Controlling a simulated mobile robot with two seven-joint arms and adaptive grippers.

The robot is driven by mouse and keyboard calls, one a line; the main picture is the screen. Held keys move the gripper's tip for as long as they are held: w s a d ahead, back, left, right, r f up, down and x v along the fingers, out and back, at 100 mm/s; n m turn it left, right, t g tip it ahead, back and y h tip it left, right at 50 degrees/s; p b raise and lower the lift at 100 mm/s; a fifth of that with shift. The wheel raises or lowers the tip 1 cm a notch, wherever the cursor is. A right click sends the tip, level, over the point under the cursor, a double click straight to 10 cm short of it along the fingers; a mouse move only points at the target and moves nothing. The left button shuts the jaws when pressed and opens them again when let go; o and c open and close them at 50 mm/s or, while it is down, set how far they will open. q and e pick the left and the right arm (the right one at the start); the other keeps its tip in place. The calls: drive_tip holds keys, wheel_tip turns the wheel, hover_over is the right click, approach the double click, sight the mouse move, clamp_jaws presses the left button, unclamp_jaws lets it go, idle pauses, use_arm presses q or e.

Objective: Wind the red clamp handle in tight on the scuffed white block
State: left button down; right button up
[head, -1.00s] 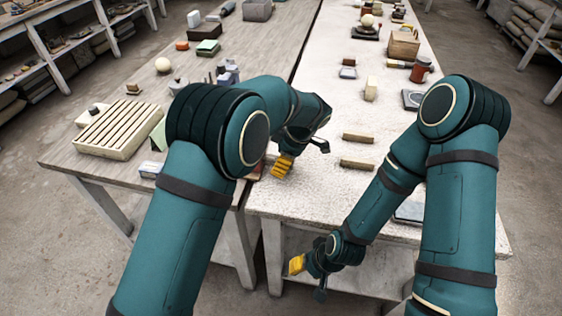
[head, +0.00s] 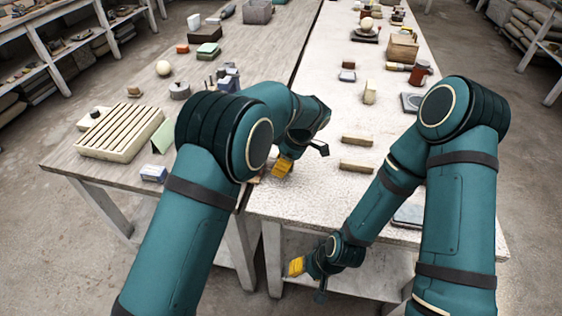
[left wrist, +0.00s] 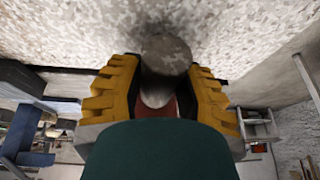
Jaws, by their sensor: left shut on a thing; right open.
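My left gripper (head: 283,167) is over the near left part of the white table. In the left wrist view its yellow fingers (left wrist: 164,100) are shut on the red clamp handle (left wrist: 158,110), which shows only as a small red patch between them. A grey, mottled round end (left wrist: 166,54) sits just beyond the fingertips. I cannot make out the rest of the clamp or the scuffed white block for certain; my left arm covers much of that area in the head view. My right gripper (head: 297,266) is open and empty, low in front of the table's front edge.
Two brown bars (head: 356,153) lie right of my left gripper. A cream block (head: 370,92) stands farther back. A slatted cream rack (head: 119,132) and a small blue-white box (head: 153,173) are on the grey table at left. White tabletop around the bars is clear.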

use_arm(q)
drive_tip(key=shift+g+p, duration=0.9)
drive_tip(key=shift+p, duration=0.35)
drive_tip(key=shift+g+y, duration=0.4)
drive_tip(key=shift+w+f+m+g+p, duration=0.1)
drive_tip(key=shift+f+m+g+p, duration=0.05)
drive_tip(key=shift+m+g+p, duration=0.3)
drive_tip(key=shift+f+g+y+b, duration=0.1)
drive_tip(key=shift+g+y+b, duration=0.3)
drive_tip(key=shift+g+b, duration=0.65)
drive_tip(key=shift+b, duration=0.15)
drive_tip(key=c, duration=0.6)
unclamp_jaws()
drive_tip(key=shift+o, duration=0.2)
